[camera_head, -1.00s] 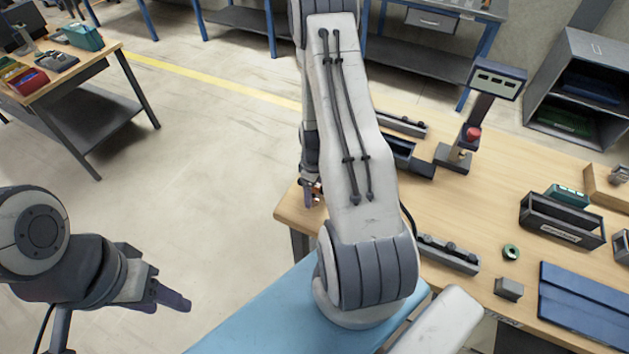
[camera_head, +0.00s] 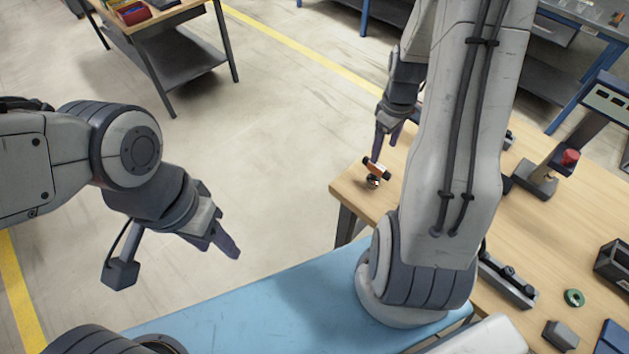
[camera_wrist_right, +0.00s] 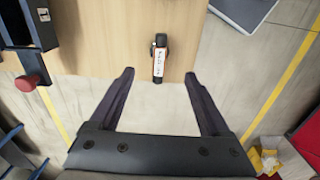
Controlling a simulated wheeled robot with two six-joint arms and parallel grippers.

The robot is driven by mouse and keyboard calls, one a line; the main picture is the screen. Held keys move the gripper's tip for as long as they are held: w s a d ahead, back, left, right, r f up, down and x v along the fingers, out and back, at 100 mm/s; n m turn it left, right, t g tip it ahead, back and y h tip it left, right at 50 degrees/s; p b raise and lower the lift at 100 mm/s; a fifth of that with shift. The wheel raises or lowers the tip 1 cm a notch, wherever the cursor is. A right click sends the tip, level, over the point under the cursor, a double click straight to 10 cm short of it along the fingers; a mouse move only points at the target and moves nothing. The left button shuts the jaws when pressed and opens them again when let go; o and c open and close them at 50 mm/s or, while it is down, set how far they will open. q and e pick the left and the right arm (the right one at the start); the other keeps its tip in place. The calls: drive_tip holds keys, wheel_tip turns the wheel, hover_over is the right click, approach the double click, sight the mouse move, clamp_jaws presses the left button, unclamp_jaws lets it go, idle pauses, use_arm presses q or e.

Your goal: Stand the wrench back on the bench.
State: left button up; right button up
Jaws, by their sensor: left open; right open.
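A small tool with orange, black and white parts (camera_head: 378,171), which I take for the wrench, is at the near-left corner of the wooden bench (camera_head: 352,190). I cannot tell for sure whether it stands or lies. In the right wrist view the wrench (camera_wrist_right: 159,60) shows a white label and black end, near the bench edge. My right gripper (camera_head: 385,148) is open and empty, just beside it in the head view; in the wrist view its fingers (camera_wrist_right: 158,95) are spread short of it. My left gripper (camera_head: 228,246) is open and empty over the floor, away from the bench.
A post with a red knob (camera_head: 569,157) stands on the bench to the right. A black fixture (camera_head: 508,280), a green ring (camera_head: 574,298) and a grey block (camera_head: 560,335) are nearer. My right arm hides much of the bench. The left corner is otherwise fairly clear.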

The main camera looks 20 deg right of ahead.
drive_tip(key=s+a+r+n, duration=0.1)
drive_tip(key=a+r, duration=0.4)
drive_tip(key=a, duration=0.5)
drive_tip(key=s+a+r+n, duration=0.1)
drive_tip(key=a+r, duration=0.3)
drive_tip(key=a, duration=0.7)
drive_tip(key=s+a+r, duration=0.2)
drive_tip(key=s+a, duration=0.3)
drive_tip(key=s, duration=0.2)
drive_tip(key=s+a+r+y, duration=0.1)
drive_tip(key=s+a+r, duration=0.1)
drive_tip(key=s+a, duration=0.3)
drive_tip(key=shift+s+r+n, duration=0.3)
drive_tip(key=shift+s+n, duration=0.1)
drive_tip(key=shift+s, duration=0.55)
